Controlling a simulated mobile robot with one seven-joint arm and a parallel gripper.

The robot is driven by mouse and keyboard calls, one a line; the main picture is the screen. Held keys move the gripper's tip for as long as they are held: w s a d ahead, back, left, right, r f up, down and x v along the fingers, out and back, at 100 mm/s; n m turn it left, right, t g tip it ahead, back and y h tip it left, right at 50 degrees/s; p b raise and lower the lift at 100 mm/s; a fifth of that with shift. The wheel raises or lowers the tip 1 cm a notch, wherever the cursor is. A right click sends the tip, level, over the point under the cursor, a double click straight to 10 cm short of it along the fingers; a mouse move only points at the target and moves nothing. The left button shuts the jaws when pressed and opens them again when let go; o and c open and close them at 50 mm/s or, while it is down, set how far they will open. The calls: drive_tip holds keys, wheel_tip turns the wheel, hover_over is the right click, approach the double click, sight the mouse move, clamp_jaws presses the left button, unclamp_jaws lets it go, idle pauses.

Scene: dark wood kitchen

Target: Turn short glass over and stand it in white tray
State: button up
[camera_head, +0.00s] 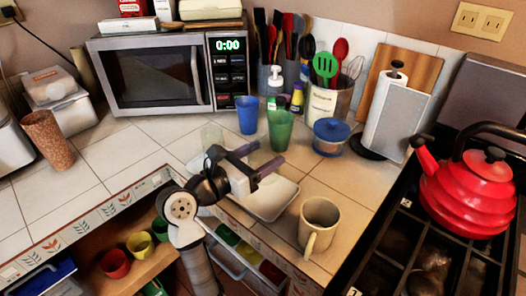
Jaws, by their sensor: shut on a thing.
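My gripper (262,157) is over the back left part of the white tray (287,203), with its two dark fingers pointing right and set apart. It is shut on a clear thing that barely shows between the fingers, apparently the short glass; which way up it is I cannot tell. The white tray lies on the tiled counter near its front edge, and my gripper hides part of its left side. The visible part of the tray is empty.
A pale see-through glass (211,135) stands behind my gripper. A blue cup (247,116) and a green cup (280,131) stand close behind. A beige mug (319,224) is right of the tray, a blue-lidded bowl (331,137) behind it. The red kettle (470,190) stands on the stove.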

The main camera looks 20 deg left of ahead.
drive_tip(key=shift+f+b, duration=1.65)
drive_tip(key=shift+f, duration=1.05)
drive_tip(key=shift+f+b, duration=0.65)
drive_tip(key=o, duration=1.3)
